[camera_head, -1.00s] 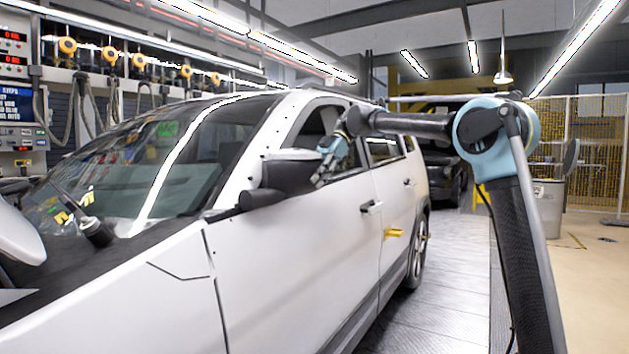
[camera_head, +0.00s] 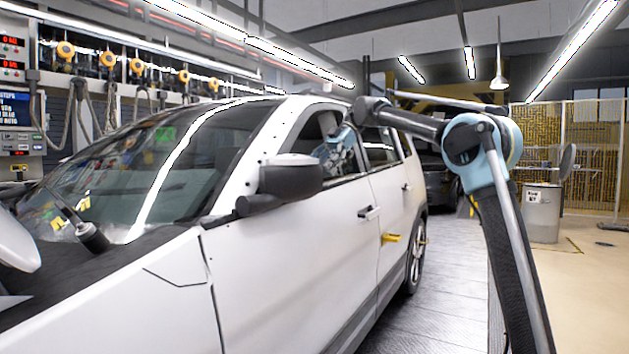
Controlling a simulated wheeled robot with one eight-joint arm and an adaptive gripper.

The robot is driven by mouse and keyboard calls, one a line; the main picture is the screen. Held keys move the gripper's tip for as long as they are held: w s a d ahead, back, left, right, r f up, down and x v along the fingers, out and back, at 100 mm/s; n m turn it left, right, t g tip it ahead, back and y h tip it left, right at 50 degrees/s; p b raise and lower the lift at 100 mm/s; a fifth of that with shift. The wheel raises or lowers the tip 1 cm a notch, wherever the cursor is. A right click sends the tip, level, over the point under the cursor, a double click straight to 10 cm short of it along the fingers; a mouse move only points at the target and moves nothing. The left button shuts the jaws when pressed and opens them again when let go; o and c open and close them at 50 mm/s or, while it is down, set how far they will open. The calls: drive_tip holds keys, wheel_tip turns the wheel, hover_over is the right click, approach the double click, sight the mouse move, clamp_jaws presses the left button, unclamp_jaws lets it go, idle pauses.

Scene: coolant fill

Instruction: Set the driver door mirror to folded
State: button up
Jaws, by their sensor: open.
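The driver door mirror (camera_head: 291,177) has a dark housing with a pale grey cap on top. It sits on a black arm (camera_head: 258,203) at the front of the white car's door (camera_head: 285,265). It stands out from the door beside the front side window, and its glass face is turned out of my sight. My gripper (camera_head: 337,155), blue and grey, is open just behind the mirror's outer edge, in front of the side window. The housing hides part of my fingers, so I cannot tell whether they touch it.
The door handle (camera_head: 369,213) and a yellow piece (camera_head: 391,238) stick out from the car's side. Open floor (camera_head: 450,270) lies right of the car. A grey bin (camera_head: 542,213) stands farther back at the right.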

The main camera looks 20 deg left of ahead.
drive_tip(key=shift+v, duration=2.35)
